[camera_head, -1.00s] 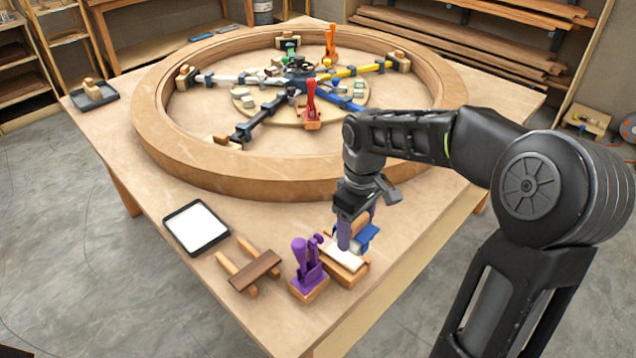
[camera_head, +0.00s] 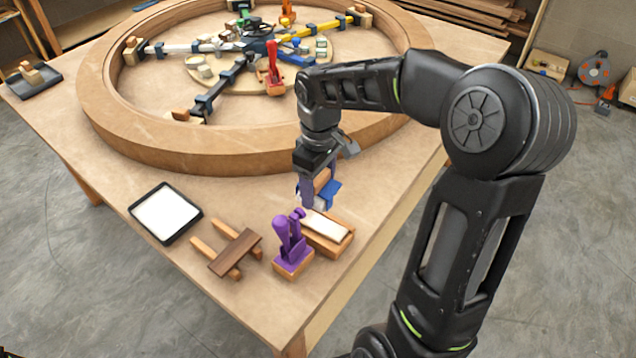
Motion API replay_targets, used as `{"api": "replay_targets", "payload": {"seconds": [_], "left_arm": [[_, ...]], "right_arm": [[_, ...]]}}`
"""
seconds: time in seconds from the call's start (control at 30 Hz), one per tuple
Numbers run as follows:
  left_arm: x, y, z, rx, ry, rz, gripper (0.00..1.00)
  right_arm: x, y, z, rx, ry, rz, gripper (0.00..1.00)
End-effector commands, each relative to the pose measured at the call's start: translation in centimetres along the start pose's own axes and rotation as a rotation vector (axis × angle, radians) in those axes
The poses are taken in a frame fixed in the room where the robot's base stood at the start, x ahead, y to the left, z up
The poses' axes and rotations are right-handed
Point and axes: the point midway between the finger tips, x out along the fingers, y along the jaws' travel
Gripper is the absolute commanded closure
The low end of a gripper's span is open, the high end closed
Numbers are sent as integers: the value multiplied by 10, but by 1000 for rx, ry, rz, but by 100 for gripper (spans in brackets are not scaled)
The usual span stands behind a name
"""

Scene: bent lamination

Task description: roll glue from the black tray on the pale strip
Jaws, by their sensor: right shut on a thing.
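The black tray (camera_head: 187,230) lies flat on the table at left of centre, with a white layer covering its inside. The pale strip (camera_head: 327,228) lies on a wooden block near the table's front right edge. My right gripper (camera_head: 313,190) points down over the strip's far end and is shut on a roller (camera_head: 332,193) with a wooden handle and a blue part. The roller's lower end is partly hidden, and I cannot tell whether it touches the strip. My left gripper is not in view.
A purple toggle clamp (camera_head: 291,245) stands just left of the strip. A wooden stand (camera_head: 236,254) lies between clamp and tray. A large wooden ring (camera_head: 190,162) with coloured clamps inside fills the back of the table. A dark tray (camera_head: 50,83) with a wooden block sits far left.

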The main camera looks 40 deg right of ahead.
Motion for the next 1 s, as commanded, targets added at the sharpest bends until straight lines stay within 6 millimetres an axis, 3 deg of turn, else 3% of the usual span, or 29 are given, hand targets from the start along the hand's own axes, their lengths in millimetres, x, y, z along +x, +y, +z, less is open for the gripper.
{"api": "replay_targets", "payload": {"seconds": [0.03,0.2,0.4,0.8,1.0], "left_arm": [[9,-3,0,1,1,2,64],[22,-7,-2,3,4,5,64],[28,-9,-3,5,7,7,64],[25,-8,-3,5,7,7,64],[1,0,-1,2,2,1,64]], "right_arm": [[11,0,0,0,0,0,88],[30,0,0,0,0,0,88],[40,1,0,-1,0,0,88],[38,0,0,-1,0,0,88],[20,-2,-4,-1,0,-1,88]]}}
